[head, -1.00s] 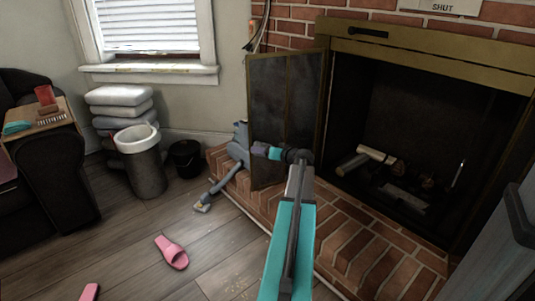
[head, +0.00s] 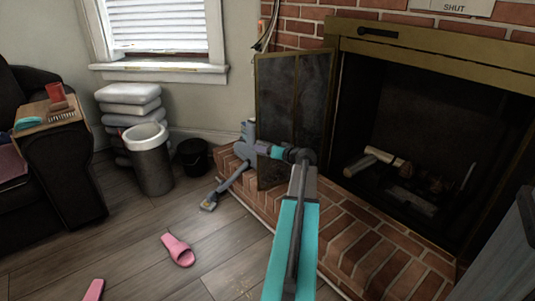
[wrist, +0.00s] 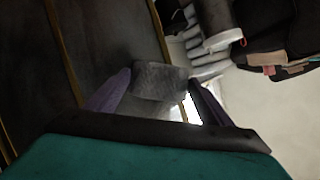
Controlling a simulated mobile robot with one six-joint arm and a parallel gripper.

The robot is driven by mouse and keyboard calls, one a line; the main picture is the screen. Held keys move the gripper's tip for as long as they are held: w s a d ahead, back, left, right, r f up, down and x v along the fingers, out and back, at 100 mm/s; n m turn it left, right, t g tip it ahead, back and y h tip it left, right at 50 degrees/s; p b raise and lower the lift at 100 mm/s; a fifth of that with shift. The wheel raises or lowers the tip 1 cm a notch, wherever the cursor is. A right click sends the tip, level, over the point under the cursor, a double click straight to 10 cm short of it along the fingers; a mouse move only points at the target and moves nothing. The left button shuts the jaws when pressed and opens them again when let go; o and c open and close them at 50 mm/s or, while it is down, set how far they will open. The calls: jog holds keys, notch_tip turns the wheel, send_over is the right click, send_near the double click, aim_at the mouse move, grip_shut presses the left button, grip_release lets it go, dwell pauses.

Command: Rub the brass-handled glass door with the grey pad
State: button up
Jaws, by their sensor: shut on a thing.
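The glass door (head: 292,95) stands swung open at the left of the fireplace. It has a brass-coloured frame and dark, smudged glass. The door also fills the left of the wrist view (wrist: 105,45). My gripper (wrist: 158,88) is shut on the grey pad (wrist: 160,80), a textured block between its two purple fingers. In the head view my gripper (head: 262,149) is in front of the door's lower left part. The pad overlaps the door's edge in the wrist view; I cannot tell whether it touches the glass. The door's handle is not clear.
A brick hearth (head: 370,235) runs along the floor under the fireplace opening (head: 430,130). A grey long-necked tool (head: 230,180) leans at its left end. A bin (head: 150,165), a black bucket (head: 194,158) and stacked cushions (head: 125,95) stand behind. A pink slipper (head: 178,250) lies on the floor.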

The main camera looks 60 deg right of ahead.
jog(key=shift+r, duration=1.2)
jog(key=shift+s, duration=0.1)
jog(key=shift+s+d+r+b, duration=0.15)
jog(key=shift+s+d, duration=0.15)
jog(key=shift+d, duration=0.3)
jog(key=shift+s+d+f+b, duration=0.1)
jog(key=shift+s+d, duration=0.2)
jog(key=shift+d, duration=0.25)
jog(key=shift+s+d+r+b, duration=0.15)
jog(key=shift+s+d, duration=0.15)
jog(key=shift+d, duration=0.3)
jog(key=shift+d+f, duration=0.1)
jog(key=shift+d, duration=0.05)
jog(key=shift+s+d, duration=0.3)
jog(key=shift+d, duration=0.05)
jog(key=shift+s+d+b, duration=0.6)
jog(key=shift+s+d, duration=0.2)
jog(key=shift+d, duration=0.25)
jog(key=shift+f, duration=0.1)
